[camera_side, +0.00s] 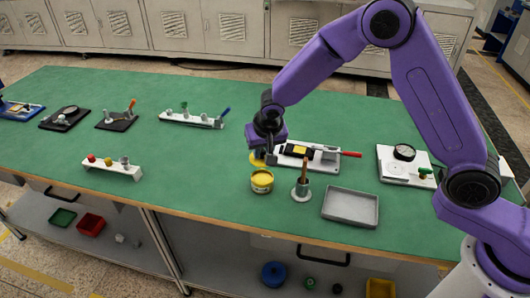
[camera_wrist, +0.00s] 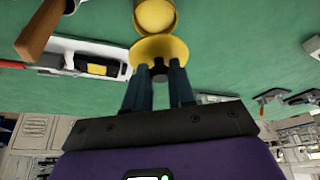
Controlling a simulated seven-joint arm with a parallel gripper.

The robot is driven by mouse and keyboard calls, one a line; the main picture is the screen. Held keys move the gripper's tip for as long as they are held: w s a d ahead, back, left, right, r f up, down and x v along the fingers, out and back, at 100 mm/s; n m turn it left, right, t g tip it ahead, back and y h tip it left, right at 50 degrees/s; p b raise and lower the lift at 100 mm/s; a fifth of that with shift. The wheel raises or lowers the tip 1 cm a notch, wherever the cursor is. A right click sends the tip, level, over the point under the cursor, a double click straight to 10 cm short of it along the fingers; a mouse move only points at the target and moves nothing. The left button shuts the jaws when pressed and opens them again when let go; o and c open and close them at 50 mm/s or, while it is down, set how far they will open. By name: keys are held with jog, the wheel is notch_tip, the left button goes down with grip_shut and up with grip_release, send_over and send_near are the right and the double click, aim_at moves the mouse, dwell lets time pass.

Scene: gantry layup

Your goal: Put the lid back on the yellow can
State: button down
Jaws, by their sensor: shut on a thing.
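The yellow can (camera_side: 262,183) stands upright on the green table, its open top showing yellow inside. It also shows at the top edge of the wrist view (camera_wrist: 155,15), partly cut off. The yellow lid (camera_wrist: 158,47) is a round disc with a dark knob. My gripper (camera_wrist: 160,76) is shut on the lid by this knob. In the side view the lid (camera_side: 257,159) shows just behind the can, below my gripper (camera_side: 264,154). The lid is apart from the can's top. I cannot tell how high it is above the table.
A pot with a wooden-handled brush (camera_side: 302,188) stands right of the can, with a grey tray (camera_side: 350,207) further right. A white board with a red-handled tool (camera_side: 318,156) lies behind. A small rack (camera_side: 112,168) is at left. Table between rack and can is clear.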

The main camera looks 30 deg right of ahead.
jog(key=shift+f, duration=3.15)
jog(key=shift+f, duration=0.15)
jog(key=shift+c, duration=2)
grip_release()
jog(key=shift+r, duration=3.5)
